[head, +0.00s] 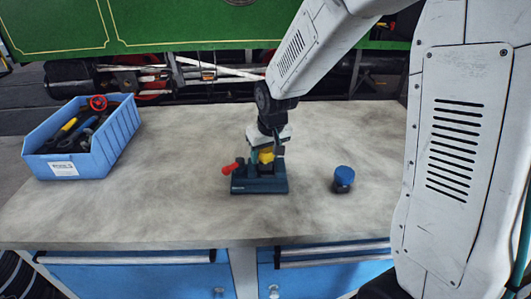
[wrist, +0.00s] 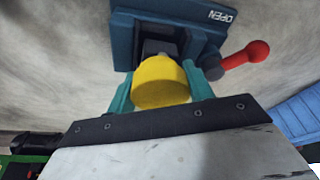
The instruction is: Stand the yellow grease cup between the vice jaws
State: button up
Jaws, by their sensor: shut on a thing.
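The yellow grease cup (wrist: 160,82) is held between the teal fingers of my gripper (wrist: 163,90) in the wrist view. In the head view the yellow cup (head: 266,156) shows just above the vice, below my gripper (head: 266,151). The dark teal vice (head: 259,186) sits on the bench with its red-ended lever (head: 232,167) pointing left. In the wrist view the vice (wrist: 125,40) lies right beyond the cup, with a dark gap at its jaws, the red lever (wrist: 246,55) and the word OPEN. I cannot tell whether the cup touches the jaws.
A dark jar with a blue lid (head: 343,178) stands on the bench right of the vice. A blue bin (head: 90,150) with tools and a red valve wheel stands at the left. The grey bench top (head: 170,185) is clear between them. Blue drawers (head: 140,275) are below the front edge.

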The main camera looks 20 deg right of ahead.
jog(key=shift+f, duration=0.5)
dwell(0.6)
